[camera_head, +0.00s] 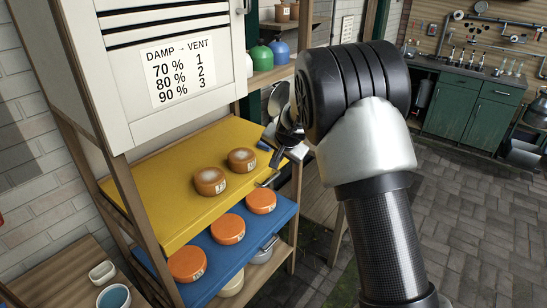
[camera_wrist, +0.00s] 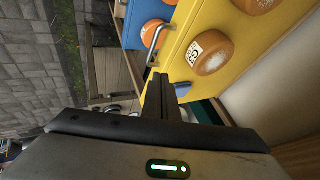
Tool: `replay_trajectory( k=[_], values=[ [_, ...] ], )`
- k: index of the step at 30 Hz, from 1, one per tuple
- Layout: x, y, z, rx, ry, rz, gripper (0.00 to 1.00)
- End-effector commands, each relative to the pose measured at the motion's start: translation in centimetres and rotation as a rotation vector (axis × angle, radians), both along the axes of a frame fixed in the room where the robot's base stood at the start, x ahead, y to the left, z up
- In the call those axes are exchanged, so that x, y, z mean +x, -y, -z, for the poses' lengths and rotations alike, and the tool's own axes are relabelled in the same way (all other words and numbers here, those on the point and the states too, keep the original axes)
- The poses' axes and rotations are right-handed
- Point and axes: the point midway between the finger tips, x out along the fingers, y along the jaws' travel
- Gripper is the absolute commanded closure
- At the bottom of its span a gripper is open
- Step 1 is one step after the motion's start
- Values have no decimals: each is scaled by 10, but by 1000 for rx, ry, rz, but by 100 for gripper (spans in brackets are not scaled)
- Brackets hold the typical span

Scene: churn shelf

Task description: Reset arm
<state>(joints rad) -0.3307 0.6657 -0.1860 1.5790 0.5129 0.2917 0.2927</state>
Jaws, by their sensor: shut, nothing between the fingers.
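My arm rises from the lower right in the head view, and its black joint hides part of my gripper (camera_head: 283,140). The gripper is near the right end of the yellow shelf (camera_head: 160,205). In the wrist view my gripper (camera_wrist: 162,90) shows two dark fingers together, shut and empty. Two brown cheese wheels (camera_head: 210,181) (camera_head: 242,160) sit on the yellow shelf, left of the gripper. In the wrist view a labelled wheel (camera_wrist: 208,52) lies beyond the fingertips to the right, apart from them.
A blue shelf (camera_head: 215,279) below holds orange wheels (camera_head: 228,229). A white cabinet (camera_head: 170,45) with a vent sign (camera_head: 179,72) stands above. A metal handle (camera_wrist: 155,42) shows near the fingertips. Paved floor (camera_head: 480,220) is open at right, before green cabinets (camera_head: 490,115).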

Motion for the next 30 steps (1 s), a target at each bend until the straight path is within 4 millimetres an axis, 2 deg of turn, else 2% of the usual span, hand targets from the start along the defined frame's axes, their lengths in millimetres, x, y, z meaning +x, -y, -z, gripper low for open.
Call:
replay_trajectory(
  k=[4,7,11,12,16,20,21,24,27,30],
  values=[
    [-16,12,-31,-3,1,-19,100],
    [-46,26,-71,-14,-1,-59,100],
    [-108,50,-124,-51,-10,-133,100],
    [-129,57,-137,-66,-13,-156,100],
    [-202,80,-170,-127,-20,-231,100],
    [-277,102,-186,-207,-30,-297,100],
    [-300,108,-188,-235,-33,-316,100],
    [-351,123,-186,-303,-47,-352,100],
    [-390,135,-179,-364,-63,-377,100],
    [-415,143,-172,-406,-75,-391,100]
  ],
)
